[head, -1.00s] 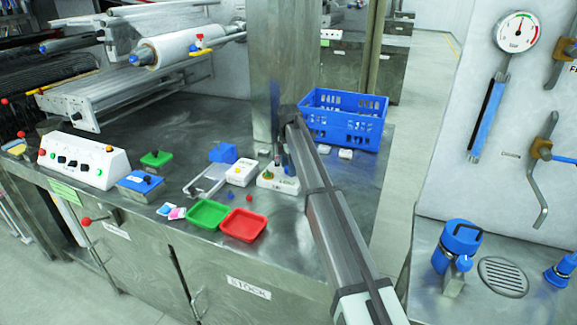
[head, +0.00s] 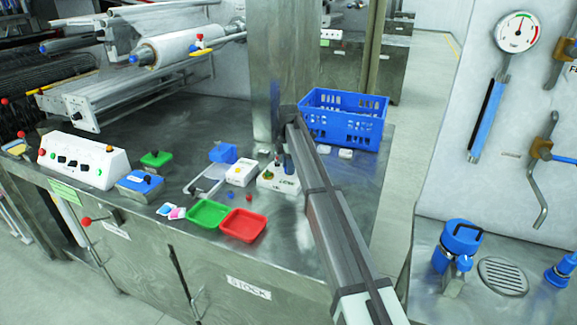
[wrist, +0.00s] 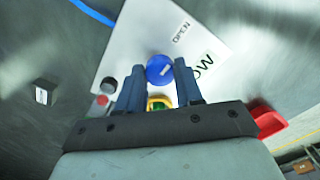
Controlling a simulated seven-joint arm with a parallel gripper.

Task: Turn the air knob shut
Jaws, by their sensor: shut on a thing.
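The white box (wrist: 150,40) carries a round blue knob (wrist: 159,69) with a pale mark on its top, which I take for the air knob. An "OPEN" label (wrist: 181,32) is beside it. My gripper (wrist: 160,80) has its two blue-grey fingers on either side of the blue knob, shut on it. A yellow-rimmed green part (wrist: 160,103) shows between the fingers, nearer the palm. In the head view the white box (head: 280,182) stands on the steel bench below my gripper (head: 285,165), and the blue knob cannot be made out there.
A green tray (head: 208,214) and a red tray (head: 243,226) lie in front. A blue crate (head: 343,120) stands behind, and another white block (head: 242,172) is to the left.

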